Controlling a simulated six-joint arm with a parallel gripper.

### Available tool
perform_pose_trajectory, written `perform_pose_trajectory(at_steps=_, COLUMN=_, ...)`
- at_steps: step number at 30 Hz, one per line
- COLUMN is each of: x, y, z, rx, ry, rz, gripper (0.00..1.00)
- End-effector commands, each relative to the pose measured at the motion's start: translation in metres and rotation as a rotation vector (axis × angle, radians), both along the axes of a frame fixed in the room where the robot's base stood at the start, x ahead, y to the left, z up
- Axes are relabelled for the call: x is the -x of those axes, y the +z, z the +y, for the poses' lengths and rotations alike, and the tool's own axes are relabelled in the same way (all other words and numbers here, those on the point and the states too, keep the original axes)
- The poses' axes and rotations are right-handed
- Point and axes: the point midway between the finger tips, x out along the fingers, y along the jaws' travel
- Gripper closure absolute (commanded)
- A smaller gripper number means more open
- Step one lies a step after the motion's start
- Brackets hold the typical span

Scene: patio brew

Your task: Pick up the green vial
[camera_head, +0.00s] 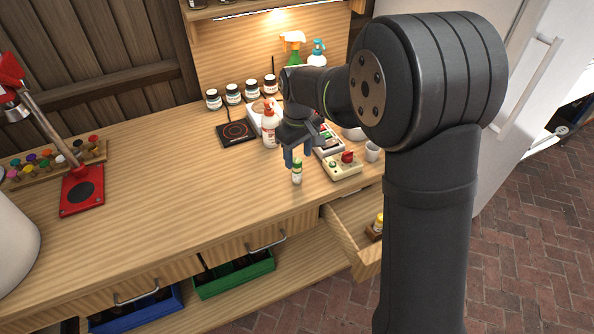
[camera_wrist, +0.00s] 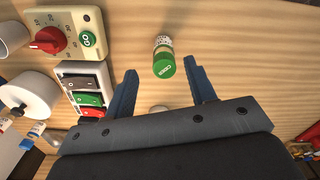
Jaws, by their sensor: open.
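The green vial (camera_head: 297,172) stands upright on the wooden bench top near its front edge, right of centre in the head view. In the wrist view the vial (camera_wrist: 163,58) shows its green lettered cap and a pale, patterned label. My gripper (camera_head: 294,158) hangs over the bench close above and behind the vial. In the wrist view my gripper (camera_wrist: 160,68) is open, its two blue fingers apart. The vial lies between and slightly beyond the fingertips, with a visible gap on each side. Nothing is held.
A beige control box with a red knob (camera_head: 346,158) stands right of the vial, with a white cup (camera_head: 372,151) behind. A white bottle (camera_head: 270,132) and black hot plate (camera_head: 236,133) stand behind left. An open drawer (camera_head: 345,232) juts out at front right. The bench left of the vial is clear.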

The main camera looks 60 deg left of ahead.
Motion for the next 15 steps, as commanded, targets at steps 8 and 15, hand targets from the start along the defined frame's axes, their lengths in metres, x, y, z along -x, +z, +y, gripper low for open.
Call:
perform_pose_trajectory(at_steps=8, x=0.005, y=-0.040, z=-0.004, rx=0.002, ry=0.000, rz=0.000, gripper=0.49)
perform_pose_trajectory(at_steps=15, x=0.005, y=-0.044, z=-0.004, rx=0.001, ry=0.000, rz=0.001, gripper=0.49)
